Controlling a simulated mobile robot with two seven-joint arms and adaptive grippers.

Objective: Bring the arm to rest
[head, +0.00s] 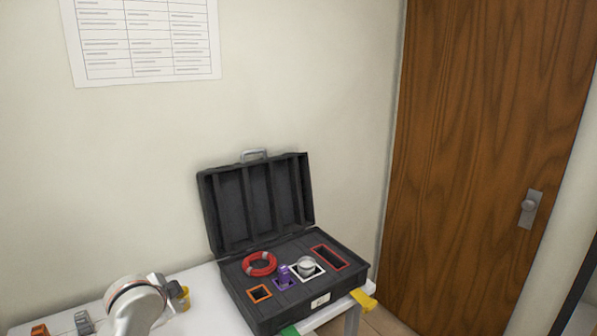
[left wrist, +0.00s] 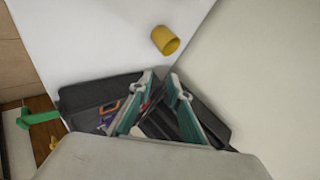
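My left arm (head: 138,306) comes in at the lower left of the head view, with its white links over the left part of the table. Its fingers cannot be made out there. In the left wrist view my left gripper (left wrist: 161,80) shows two teal-lined fingers apart, with nothing between them. Beyond the fingers is the open black case (left wrist: 85,95), some distance away. My right gripper is in neither view.
The open black case (head: 262,320) stands on the white table (head: 205,318) and holds a red ring (head: 259,264), a purple item (head: 284,275) and a white cup (head: 306,266). A yellow cup (head: 184,298) stands beside my arm. A wall and a wooden door (head: 480,170) are behind.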

